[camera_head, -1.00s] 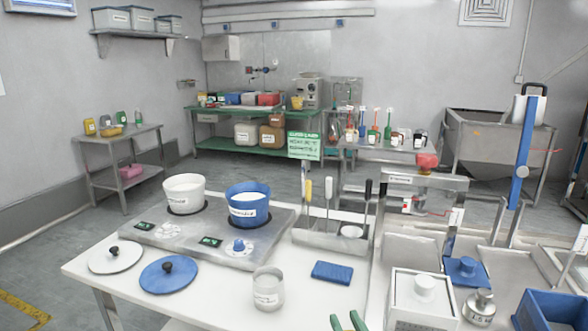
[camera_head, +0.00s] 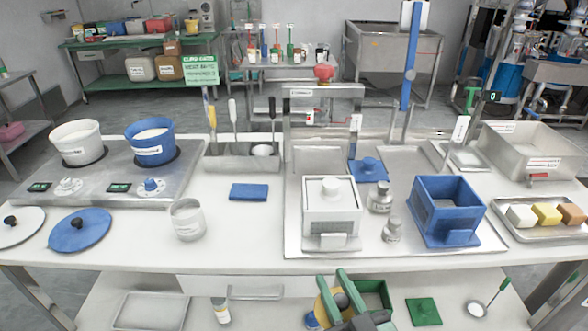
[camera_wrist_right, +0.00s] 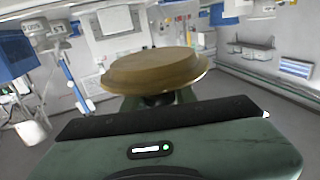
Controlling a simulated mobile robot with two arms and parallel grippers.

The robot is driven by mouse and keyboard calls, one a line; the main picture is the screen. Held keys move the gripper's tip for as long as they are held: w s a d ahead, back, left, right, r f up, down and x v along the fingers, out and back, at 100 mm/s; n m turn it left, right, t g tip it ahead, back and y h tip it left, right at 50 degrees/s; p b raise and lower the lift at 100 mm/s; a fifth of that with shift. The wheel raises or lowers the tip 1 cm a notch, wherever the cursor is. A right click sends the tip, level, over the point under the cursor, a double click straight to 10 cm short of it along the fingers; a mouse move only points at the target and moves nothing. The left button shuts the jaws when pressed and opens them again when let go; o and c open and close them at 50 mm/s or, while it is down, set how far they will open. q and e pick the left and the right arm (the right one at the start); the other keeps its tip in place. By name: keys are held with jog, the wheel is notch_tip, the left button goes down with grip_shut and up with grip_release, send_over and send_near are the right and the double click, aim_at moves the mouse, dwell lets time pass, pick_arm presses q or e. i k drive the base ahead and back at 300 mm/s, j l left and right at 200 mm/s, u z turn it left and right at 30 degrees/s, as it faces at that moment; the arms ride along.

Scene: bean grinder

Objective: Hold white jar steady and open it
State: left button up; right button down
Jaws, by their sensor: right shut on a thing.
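A white box-shaped jar (camera_head: 316,228) stands upright on the steel tray, with a white round knob (camera_head: 330,187) on its closed lid. A small white-grey open jar (camera_head: 187,220) stands farther left on the table. My right gripper (camera_head: 332,281) is low at the front, below the table edge and apart from both jars. It is shut on a tan round lid-like disc (camera_head: 322,308), apparently by its dark knob. The disc fills the middle of the right wrist view (camera_wrist_right: 153,70), which shows neither jar clearly. My left gripper is not in view.
A blue open box (camera_head: 447,211), a small metal jar (camera_head: 381,197) and a smaller one (camera_head: 393,229) stand right of the white box-shaped jar. A blue cloth (camera_head: 249,192) lies left of it. A green lid (camera_head: 424,312) lies on the lower shelf. The table front centre-left is clear.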

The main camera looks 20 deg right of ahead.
aim_at(186, 214)
jog(key=i+j+z, duration=0.1)
jog(key=z, duration=0.4)
jog(key=j+z, duration=0.15)
jog(key=z, duration=0.3)
jog(key=i+j+z, duration=0.2)
jog(key=j+z, duration=0.2)
jog(key=j, duration=0.65)
jog(key=j+z, duration=0.35)
jog(key=j, duration=1.45)
